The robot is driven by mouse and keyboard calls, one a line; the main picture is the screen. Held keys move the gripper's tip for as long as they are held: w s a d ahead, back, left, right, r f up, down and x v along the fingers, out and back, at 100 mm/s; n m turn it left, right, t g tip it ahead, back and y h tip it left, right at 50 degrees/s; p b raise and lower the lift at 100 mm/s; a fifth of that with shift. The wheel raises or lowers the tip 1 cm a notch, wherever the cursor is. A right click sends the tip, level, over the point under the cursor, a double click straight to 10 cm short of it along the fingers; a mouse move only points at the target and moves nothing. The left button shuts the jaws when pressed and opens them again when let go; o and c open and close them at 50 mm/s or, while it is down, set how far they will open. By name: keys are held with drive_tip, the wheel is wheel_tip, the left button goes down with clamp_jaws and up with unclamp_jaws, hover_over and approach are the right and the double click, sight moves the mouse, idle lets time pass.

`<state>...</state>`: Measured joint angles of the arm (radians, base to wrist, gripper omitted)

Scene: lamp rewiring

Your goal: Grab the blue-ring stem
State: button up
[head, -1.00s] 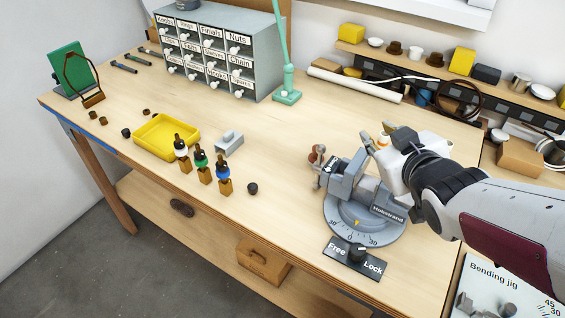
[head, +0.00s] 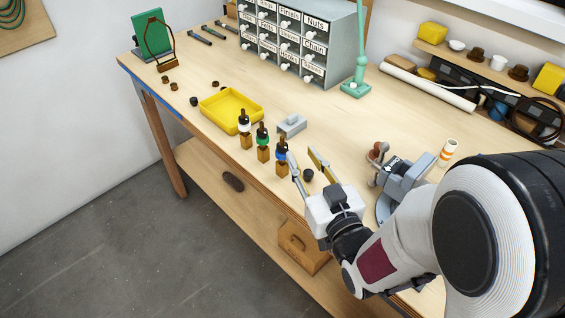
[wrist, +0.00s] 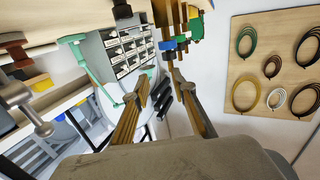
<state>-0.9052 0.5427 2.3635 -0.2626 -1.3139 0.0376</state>
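The blue-ring stem (head: 282,156) stands upright on its small wooden block near the bench's front edge, with a dark top. It is the nearest of three similar stems; the green-ring stem (head: 263,139) and white-ring stem (head: 244,123) stand to its left. My gripper (head: 303,158) is open, its tips just right of the blue-ring stem. In the wrist view my gripper (wrist: 160,76) has nothing between its fingers. The blue ring (wrist: 169,44) shows there just beyond the tips, upside down. Whether a finger touches the stem I cannot tell.
A yellow tray (head: 232,107) and a grey block (head: 292,125) lie behind the stems. A dark knob (head: 308,175) sits close to my gripper's fingers. The vise (head: 400,175) is to the right. Labelled drawers (head: 300,45) stand at the back.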

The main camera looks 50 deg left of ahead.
sight(283, 143)
drive_tip(key=shift+s+a+f+y, duration=0.15)
drive_tip(key=shift+s+a+f, duration=0.05)
drive_tip(key=shift+s, duration=0.2)
drive_tip(key=shift+s+a+f+y, duration=0.15)
drive_tip(key=shift+s+f, duration=0.05)
drive_tip(key=shift+s, duration=0.2)
drive_tip(key=shift+x, duration=1.3)
drive_tip(key=shift+x, duration=2.6)
drive_tip(key=shift+s+r, duration=0.1)
drive_tip(key=shift+s, duration=0.1)
